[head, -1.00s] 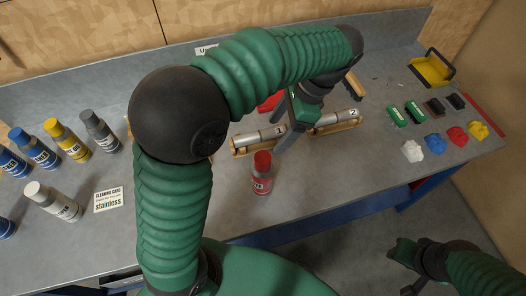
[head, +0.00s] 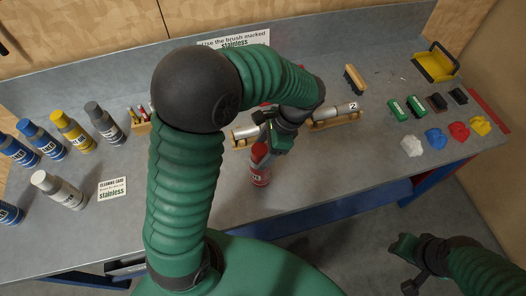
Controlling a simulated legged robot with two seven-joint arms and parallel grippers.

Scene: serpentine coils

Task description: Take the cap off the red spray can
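The red spray can (head: 260,175) stands upright on the grey workbench, near its front edge in the middle of the head view. Its red cap (head: 259,152) shows partly at the top. My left gripper (head: 262,143) is at the cap, with its fingers pointing down beside it. The gripper hides part of the cap, and I cannot tell whether the fingers touch it or are closed on it. My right gripper (head: 404,266) is low at the right, off the bench, with its fingers apart and empty.
Several blue, yellow, grey and white cans stand at the left, by a small "stainless" card (head: 113,188). Metal cylinders on wooden stands (head: 336,122) lie behind the red can. Brushes, coloured cloths and a yellow dustpan (head: 435,64) are at the right.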

